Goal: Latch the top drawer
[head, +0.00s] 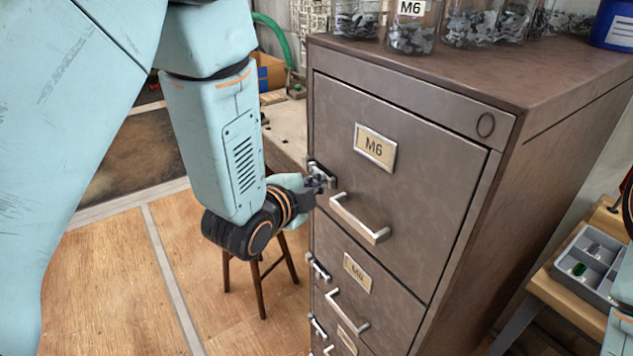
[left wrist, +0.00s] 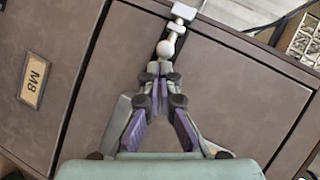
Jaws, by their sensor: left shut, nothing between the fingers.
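The top drawer (head: 400,160) of a brown metal cabinet bears an M6 label and a pale bar handle (head: 360,218). Its front looks flush with the cabinet. A small metal latch (head: 321,172) sits at its left edge. My left gripper (head: 317,186) is at this latch, left of the handle, partly hiding it. In the left wrist view, my left gripper (left wrist: 158,70) is shut and empty, its tips close to the latch's round knob (left wrist: 166,48). I cannot tell whether they touch. My right gripper is not in view.
Lower drawers (head: 365,285) have their own handles and latches. Glass jars of small parts (head: 412,35) and a blue tub (head: 612,28) stand on the cabinet. A wooden stool (head: 262,285) is behind my left gripper. A grey parts tray (head: 590,262) lies at the right.

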